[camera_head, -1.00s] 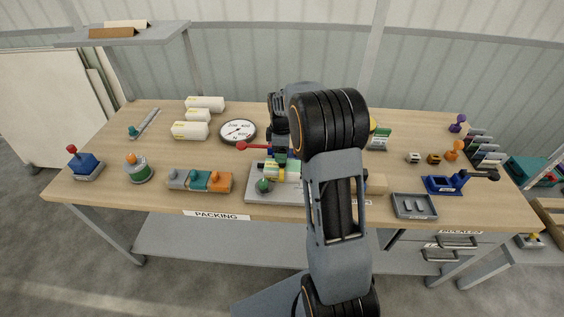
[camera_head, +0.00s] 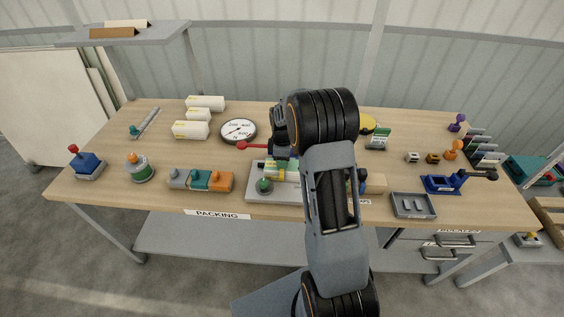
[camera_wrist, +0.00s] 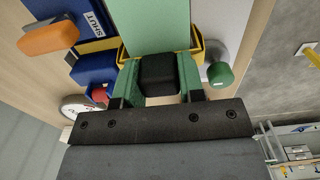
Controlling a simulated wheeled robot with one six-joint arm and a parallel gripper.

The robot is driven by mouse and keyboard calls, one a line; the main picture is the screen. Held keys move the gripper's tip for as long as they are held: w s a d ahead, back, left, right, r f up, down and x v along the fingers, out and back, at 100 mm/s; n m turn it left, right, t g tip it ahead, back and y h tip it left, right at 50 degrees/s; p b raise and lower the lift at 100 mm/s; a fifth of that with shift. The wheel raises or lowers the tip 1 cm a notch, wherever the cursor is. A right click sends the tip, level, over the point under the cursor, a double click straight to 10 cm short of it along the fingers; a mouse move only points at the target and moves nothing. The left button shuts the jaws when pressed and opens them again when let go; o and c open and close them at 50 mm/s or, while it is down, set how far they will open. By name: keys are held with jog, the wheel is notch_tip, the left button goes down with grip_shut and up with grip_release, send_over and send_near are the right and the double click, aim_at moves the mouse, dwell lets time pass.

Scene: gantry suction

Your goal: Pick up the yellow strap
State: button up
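Yellow bands (camera_wrist: 198,52) show in the wrist view on both sides of a green block (camera_wrist: 150,22), just beyond my fingers; I take this yellow piece as the strap. In the head view a yellow piece (camera_head: 270,171) lies on the grey fixture (camera_head: 288,195), partly hidden by my arm. My gripper (camera_wrist: 160,78) has two green fingers set apart, close in front of the yellow piece. A black block fills the space between the fingers. I cannot tell whether they press on it or whether they touch the yellow piece.
A green knob (camera_wrist: 220,74) stands close beside my right finger. A blue device (camera_wrist: 92,50) marked SHUT, with an orange handle (camera_wrist: 48,37), is at the left. A dial (camera_head: 238,131) and white rolls (camera_head: 190,130) stand behind. A grey tray (camera_head: 413,206) lies at the right.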

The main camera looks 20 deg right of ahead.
jog(key=c, duration=0.4)
